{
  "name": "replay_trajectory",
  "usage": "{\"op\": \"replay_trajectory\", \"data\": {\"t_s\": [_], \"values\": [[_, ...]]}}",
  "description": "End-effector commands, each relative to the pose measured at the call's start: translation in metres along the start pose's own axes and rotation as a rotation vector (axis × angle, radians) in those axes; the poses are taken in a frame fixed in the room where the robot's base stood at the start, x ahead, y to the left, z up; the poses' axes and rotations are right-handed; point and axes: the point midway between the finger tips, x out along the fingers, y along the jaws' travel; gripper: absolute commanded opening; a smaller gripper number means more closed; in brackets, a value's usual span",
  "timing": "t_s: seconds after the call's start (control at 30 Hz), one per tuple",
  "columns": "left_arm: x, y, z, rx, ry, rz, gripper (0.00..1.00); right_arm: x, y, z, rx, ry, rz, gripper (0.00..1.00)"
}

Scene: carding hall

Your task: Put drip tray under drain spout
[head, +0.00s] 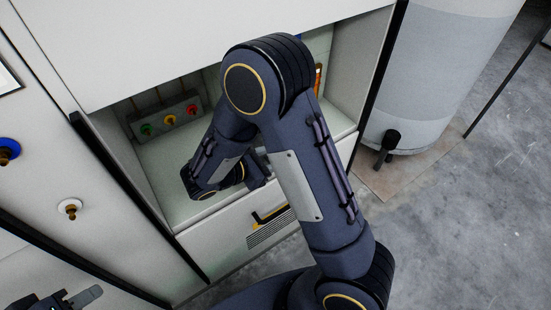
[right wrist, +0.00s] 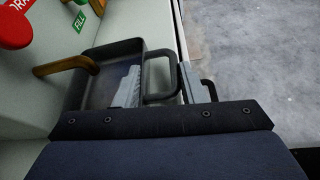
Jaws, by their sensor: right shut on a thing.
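A dark drip tray (right wrist: 104,82) with a loop handle (right wrist: 160,55) shows in the right wrist view, inside the white recess. My right gripper (right wrist: 163,84) is shut on its handle, with a pale finger on each side. A brass drain spout (right wrist: 66,66) comes from the left wall, below a red knob; its bent end overlaps the tray's left part in the picture. I cannot tell the height gap between them. In the head view my right arm hides the tray and spout. My left gripper (head: 82,297) is at the bottom left, away from the recess; its opening is unclear.
A valve block (head: 169,119) with green, yellow and red knobs is at the back left of the recess (head: 172,205). A green "FILL" label (right wrist: 79,22) is near the spout. A white tank (head: 425,80) stands to the right.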

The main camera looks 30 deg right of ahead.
Motion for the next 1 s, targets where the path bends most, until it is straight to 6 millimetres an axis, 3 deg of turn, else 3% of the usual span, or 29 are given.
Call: {"op": "replay_trajectory", "data": {"t_s": [0.33,0.37,0.53,0.83,1.0], "values": [[0.000,0.000,0.000,0.000,0.000,0.000,0.36,0.001,-0.001,-0.002,0.001,-0.001,0.000,0.09],[0.000,0.000,0.000,0.000,0.000,0.000,0.36,0.001,-0.001,-0.002,0.000,-0.001,0.000,0.39],[0.000,0.000,0.000,0.000,0.000,0.000,0.36,0.001,-0.001,-0.002,0.000,0.000,0.000,0.61],[0.000,0.000,0.000,0.000,0.000,0.000,0.36,0.000,-0.001,-0.001,0.000,0.001,0.000,0.62],[-0.008,0.004,-0.004,0.000,0.000,0.000,0.36,-0.008,0.003,0.018,0.003,0.002,0.001,0.62]]}}
